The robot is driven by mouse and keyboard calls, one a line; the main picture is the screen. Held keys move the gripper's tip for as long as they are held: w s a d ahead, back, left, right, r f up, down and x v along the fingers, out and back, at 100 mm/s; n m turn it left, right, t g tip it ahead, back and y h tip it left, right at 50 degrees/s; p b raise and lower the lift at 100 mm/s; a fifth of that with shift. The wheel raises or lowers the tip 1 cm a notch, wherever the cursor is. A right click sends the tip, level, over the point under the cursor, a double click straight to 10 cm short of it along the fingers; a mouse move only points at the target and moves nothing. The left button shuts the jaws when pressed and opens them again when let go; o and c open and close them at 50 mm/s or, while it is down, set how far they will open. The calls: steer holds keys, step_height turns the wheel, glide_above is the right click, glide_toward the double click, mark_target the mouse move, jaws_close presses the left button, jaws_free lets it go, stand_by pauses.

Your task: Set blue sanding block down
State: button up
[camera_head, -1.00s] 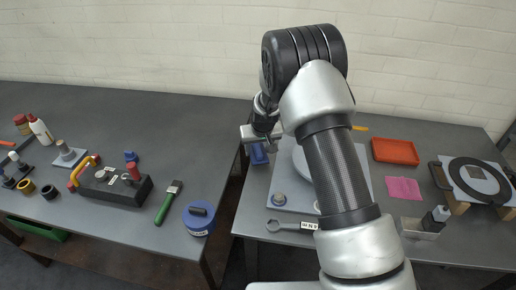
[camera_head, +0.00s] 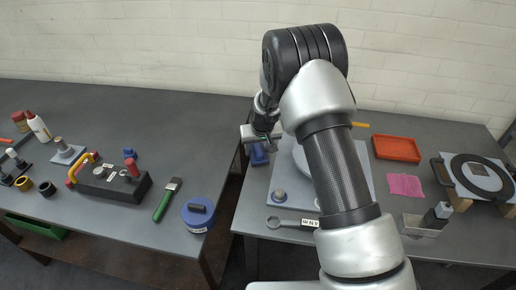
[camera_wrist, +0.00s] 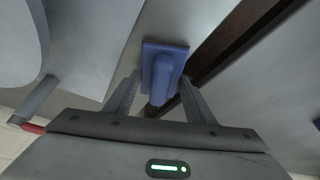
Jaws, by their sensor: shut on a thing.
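The blue sanding block (camera_head: 259,155) is at the left edge of the right-hand table, beside the pale grey plate, mostly below my gripper (camera_head: 260,136). In the wrist view the sanding block (camera_wrist: 164,62) shows as a flat blue base with a raised grip. My gripper (camera_wrist: 158,92) is shut on that grip, with one finger on each side. The block lies close to the table edge and the dark gap. I cannot tell whether its base touches the tabletop.
The pale plate (camera_head: 284,205) with a large round disc is right of the block. A wrench (camera_head: 290,223) lies in front. An orange tray (camera_head: 397,148) and pink cloth (camera_head: 405,185) lie further right. A gap separates the left table (camera_head: 110,120), which holds several tools.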

steer(key=shift+f+b, duration=0.25)
steer(key=shift+b, duration=0.05)
steer(key=o, duration=1.1)
steer(key=v, duration=1.7)
steer(key=shift+r, duration=0.25)
jaws_close()
stand_by(0.3)
